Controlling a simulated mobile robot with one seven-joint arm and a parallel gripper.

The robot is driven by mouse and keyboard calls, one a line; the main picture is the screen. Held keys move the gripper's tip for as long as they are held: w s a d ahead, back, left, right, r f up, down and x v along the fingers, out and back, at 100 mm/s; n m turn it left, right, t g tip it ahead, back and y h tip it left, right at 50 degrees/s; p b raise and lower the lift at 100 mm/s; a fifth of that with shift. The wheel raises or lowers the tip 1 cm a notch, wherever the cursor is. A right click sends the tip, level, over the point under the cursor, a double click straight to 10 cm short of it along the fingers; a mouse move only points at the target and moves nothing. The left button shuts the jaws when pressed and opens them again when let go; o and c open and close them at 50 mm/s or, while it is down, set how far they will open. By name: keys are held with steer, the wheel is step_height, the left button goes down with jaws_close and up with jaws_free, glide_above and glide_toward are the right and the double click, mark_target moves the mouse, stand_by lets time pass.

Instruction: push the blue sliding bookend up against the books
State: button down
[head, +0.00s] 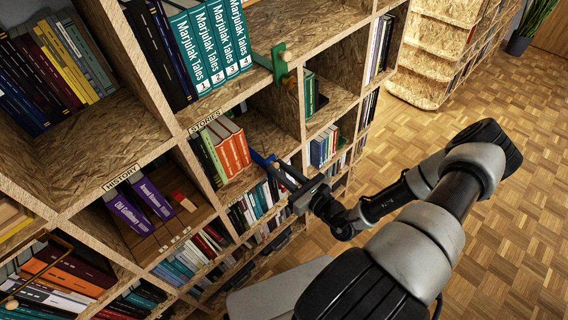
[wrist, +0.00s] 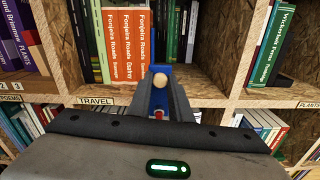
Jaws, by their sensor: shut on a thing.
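The blue sliding bookend (head: 261,159) is at the front of a middle shelf, just right of a row of orange books (head: 234,146). In the wrist view the blue bookend (wrist: 159,70), with a round wooden knob (wrist: 160,80), shows beside the orange "Fonjeira Roads" books (wrist: 125,45). My gripper (head: 281,168) reaches the shelf front from the right. In the wrist view my gripper's fingers (wrist: 162,92) are shut around the knob area of the bookend. I cannot tell whether the bookend touches the last orange book.
A green bookend (head: 279,62) stands by the "Marjulak Tales" books on the shelf above. A wooden divider (wrist: 245,50) closes the bay on the right, with a green book (wrist: 274,45) beyond it. Dark books stand at the back. Parquet floor (head: 500,200) is clear at right.

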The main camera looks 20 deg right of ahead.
steer(key=c, duration=1.6)
jaws_free()
steer(key=p+v, duration=0.1)
steer(key=v, duration=1.6)
steer(key=shift+s+d, duration=0.15)
steer(key=shift+s, duration=0.05)
